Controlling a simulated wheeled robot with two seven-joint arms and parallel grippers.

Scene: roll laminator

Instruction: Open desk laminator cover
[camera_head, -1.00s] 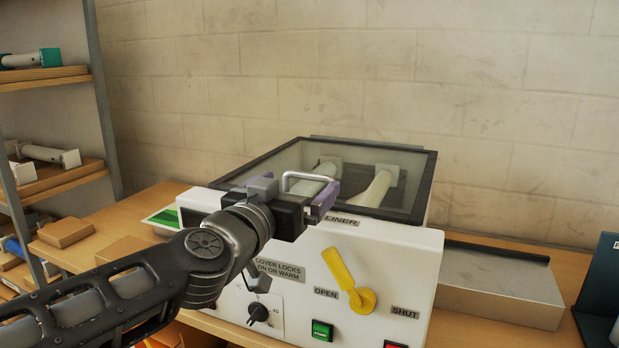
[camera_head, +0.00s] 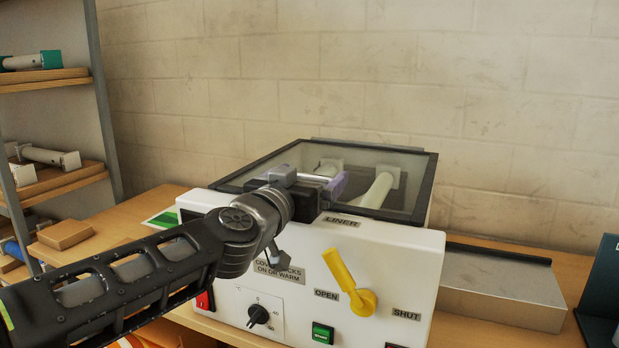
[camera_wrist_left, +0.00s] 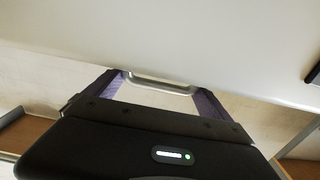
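The white desk laminator (camera_head: 385,255) stands on the wooden bench. Its dark-framed, see-through cover (camera_head: 405,185) lies down flat over pale rollers. My left gripper (camera_head: 312,183) is at the front edge of the cover, its purple-grey fingers apart on either side of the metal handle (camera_head: 315,178). In the left wrist view the handle (camera_wrist_left: 160,84) spans the gap between the fingertips (camera_wrist_left: 158,82); I cannot tell whether they touch its ends. The yellow lever (camera_head: 345,278) tilts up and left, above the OPEN label. My right gripper is not in view.
A dial (camera_head: 258,314) and a green button (camera_head: 322,333) are on the front panel. A grey metal box (camera_head: 500,288) stands to the right, with a dark teal object (camera_head: 600,295) beyond it. A shelf rack (camera_head: 105,100) is at the left.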

